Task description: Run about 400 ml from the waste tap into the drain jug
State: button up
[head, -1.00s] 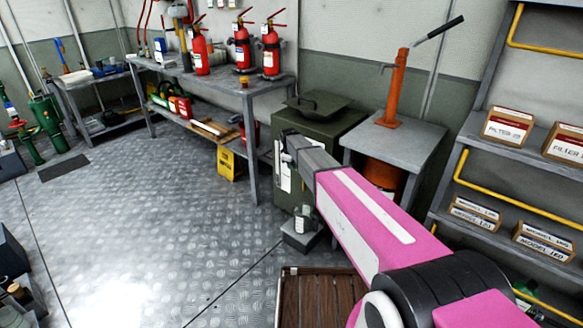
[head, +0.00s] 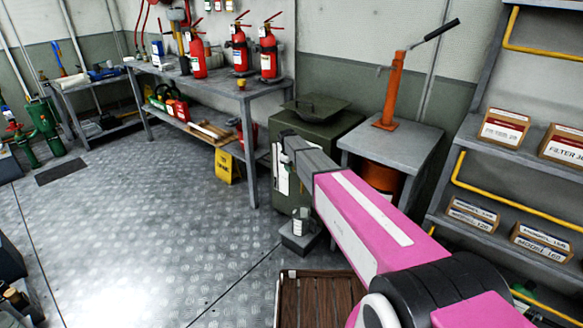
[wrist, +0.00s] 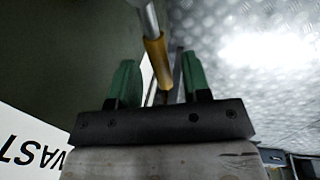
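The dark green waste tank (head: 318,128) stands at the middle, with a lid on top and a white label on its front. Part of the label (wrist: 28,150) reads "WAST" in the wrist view. A small clear vessel, apparently the drain jug (head: 299,226), stands on a grey block low in front of the tank. My gripper (wrist: 158,80) is open, its two green fingers either side of a yellow-sleeved metal lever (wrist: 158,62), apparently the tap handle. Gaps show between lever and fingers. My arm hides the gripper in the head view. The liquid level cannot be read.
A grey stand (head: 390,145) with an orange hand pump is right of the tank. A bench (head: 215,82) with red extinguishers is left, a yellow sign (head: 228,166) below it. A wooden slatted crate (head: 318,300) is in front. Open metal floor lies left.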

notch_tip(320, 180, up, 11)
jog(key=s+a, duration=0.1)
jog(key=shift+s+a+f, duration=0.15)
jog(key=shift+s+f, duration=0.05)
jog(key=shift+s, duration=0.15)
dwell(0.3)
